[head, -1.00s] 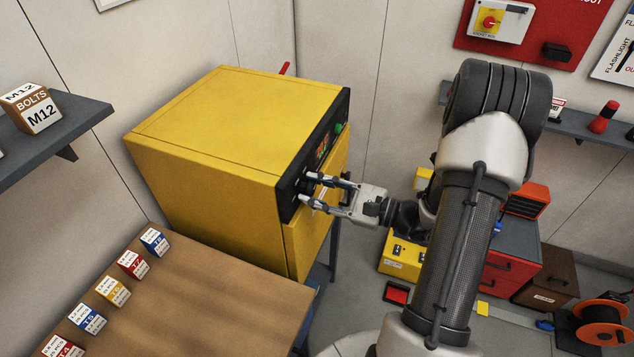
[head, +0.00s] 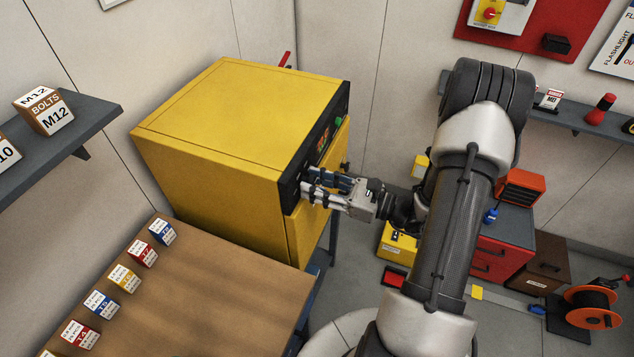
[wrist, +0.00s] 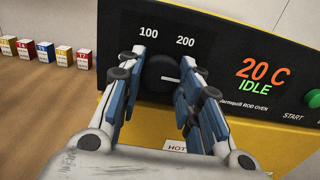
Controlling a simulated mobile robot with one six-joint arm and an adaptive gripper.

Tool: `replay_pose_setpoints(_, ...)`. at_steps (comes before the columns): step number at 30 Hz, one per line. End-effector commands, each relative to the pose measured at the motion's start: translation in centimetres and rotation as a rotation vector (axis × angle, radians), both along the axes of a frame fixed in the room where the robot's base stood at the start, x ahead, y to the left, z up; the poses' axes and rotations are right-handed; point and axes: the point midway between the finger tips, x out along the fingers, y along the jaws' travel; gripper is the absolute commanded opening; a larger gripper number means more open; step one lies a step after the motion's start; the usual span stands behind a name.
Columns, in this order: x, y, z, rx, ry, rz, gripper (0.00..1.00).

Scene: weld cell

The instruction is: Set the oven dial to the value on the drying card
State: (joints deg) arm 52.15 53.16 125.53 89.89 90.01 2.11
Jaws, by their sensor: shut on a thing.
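The yellow rod oven (head: 215,130) stands against the wall, its dark control panel (head: 322,135) facing right. In the wrist view the black oven dial (wrist: 158,72) sits below the printed marks 100 and 200. A short white line on it points roughly right. My gripper (head: 304,183) is shut on the dial, with one finger on each side, in the wrist view (wrist: 163,68). The fingers hide the dial's sides and part of its scale. The oven display (wrist: 262,76) reads 20 C, IDLE. I cannot make out a drying card.
A green START button (wrist: 314,98) is at the panel's right. A wooden table (head: 215,275) with a row of labelled boxes stands in front of the oven. A grey shelf (head: 85,125) with a bolts box is at left. Red and brown cabinets stand behind my arm.

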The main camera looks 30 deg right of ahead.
Motion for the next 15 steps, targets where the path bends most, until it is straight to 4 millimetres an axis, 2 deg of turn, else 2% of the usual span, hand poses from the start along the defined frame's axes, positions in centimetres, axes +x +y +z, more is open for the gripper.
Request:
replay_pose_setpoints(9,-0.03,0.03,-0.09,0.003,0.003,0.0,0.08)
replay_pose_setpoints(10,-0.03,0.03,-0.09,0.003,0.003,0.0,0.33)
replay_pose_setpoints(15,-0.03,0.03,-0.08,0.002,0.003,0.0,0.44)
